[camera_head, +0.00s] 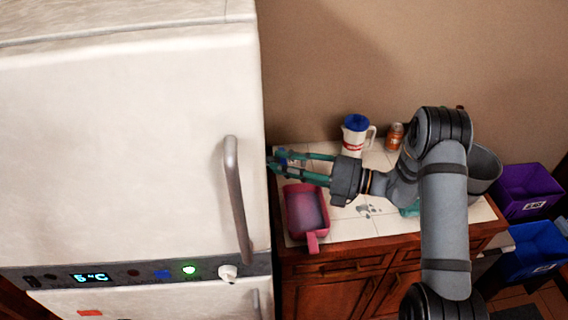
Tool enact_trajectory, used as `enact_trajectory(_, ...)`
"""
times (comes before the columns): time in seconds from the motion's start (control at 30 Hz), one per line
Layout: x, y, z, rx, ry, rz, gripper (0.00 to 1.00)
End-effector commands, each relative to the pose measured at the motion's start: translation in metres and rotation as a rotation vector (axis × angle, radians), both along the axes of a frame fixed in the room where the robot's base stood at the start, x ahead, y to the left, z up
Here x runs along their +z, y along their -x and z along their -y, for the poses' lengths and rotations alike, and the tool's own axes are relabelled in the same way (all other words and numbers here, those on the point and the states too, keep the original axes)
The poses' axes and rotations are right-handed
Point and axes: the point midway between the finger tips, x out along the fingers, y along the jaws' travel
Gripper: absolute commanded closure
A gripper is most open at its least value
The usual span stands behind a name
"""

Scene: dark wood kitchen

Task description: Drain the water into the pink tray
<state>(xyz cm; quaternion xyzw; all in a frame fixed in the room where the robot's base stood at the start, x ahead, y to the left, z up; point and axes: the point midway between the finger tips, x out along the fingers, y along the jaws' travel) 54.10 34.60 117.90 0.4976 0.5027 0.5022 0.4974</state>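The pink tray (291,214) lies on the white tiled counter beside the fridge, its handle pointing toward the counter's front edge. Its inside looks greyish; I cannot tell whether it holds water. My gripper (275,162) reaches left above the counter, behind the tray, with its teal fingertips close to the fridge's side edge. The fingers look spread apart. A small blue patch shows by the fingertips; I cannot tell what it is. The white fridge (120,150) fills the left side. A white knob (228,272) sits on its control panel, beside a green light.
A white pitcher with a blue lid (356,137) and an orange can (394,137) stand at the back of the counter (375,228). A grey pot (486,168) is partly hidden behind my arm. Purple (526,191) and blue (538,247) bins stand at right.

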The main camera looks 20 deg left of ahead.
Motion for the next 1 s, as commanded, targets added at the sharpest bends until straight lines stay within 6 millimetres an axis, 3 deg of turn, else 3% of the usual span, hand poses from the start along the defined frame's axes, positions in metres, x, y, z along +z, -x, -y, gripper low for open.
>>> enact_trajectory(0.43, 0.0001, 0.0, 0.0003, 0.0, 0.0, 0.0, 1.0)
enact_trajectory(1.0, -0.0001, 0.0, 0.0003, 0.0, 0.0, 0.0, 1.0)
